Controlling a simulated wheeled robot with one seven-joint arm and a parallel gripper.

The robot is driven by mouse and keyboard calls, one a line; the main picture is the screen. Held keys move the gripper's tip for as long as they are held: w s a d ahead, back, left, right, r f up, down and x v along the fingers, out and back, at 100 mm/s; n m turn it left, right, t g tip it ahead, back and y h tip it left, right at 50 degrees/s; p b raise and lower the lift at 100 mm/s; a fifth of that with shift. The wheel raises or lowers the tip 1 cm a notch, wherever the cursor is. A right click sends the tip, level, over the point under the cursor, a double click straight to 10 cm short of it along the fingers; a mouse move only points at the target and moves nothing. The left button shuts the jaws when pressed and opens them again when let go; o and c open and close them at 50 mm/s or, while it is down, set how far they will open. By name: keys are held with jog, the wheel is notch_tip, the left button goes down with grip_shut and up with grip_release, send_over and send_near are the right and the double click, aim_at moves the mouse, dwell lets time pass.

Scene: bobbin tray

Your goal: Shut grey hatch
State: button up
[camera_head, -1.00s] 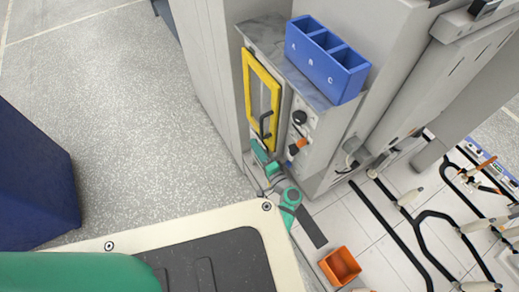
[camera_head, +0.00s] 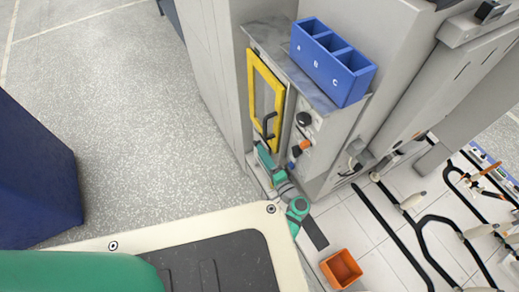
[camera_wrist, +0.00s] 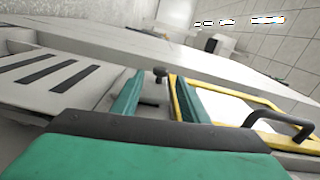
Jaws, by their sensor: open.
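The only hatch-like panel I make out is a yellow-framed door (camera_head: 253,90) with a grey pane and a dark bar handle (camera_head: 268,125), on the grey cabinet's front. I cannot tell for sure how far it stands open. In the wrist view its yellow frame (camera_wrist: 180,98) and black handle (camera_wrist: 283,124) are at the right. My gripper (camera_wrist: 158,92) is open, its two teal fingers apart with nothing held. The right finger overlaps the yellow frame in the picture; contact cannot be told. In the head view my gripper (camera_head: 264,156) is low by the door's bottom edge.
A blue three-part bin (camera_head: 331,62) marked A, B, C stands on the cabinet top. A black knob (camera_head: 304,119) and an orange part (camera_head: 305,144) are right of the door. An orange box (camera_head: 341,269) lies lower right. Open floor (camera_head: 130,110) spreads left.

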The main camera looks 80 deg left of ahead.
jog(key=v, duration=0.7)
jog(key=shift+d, duration=0.1)
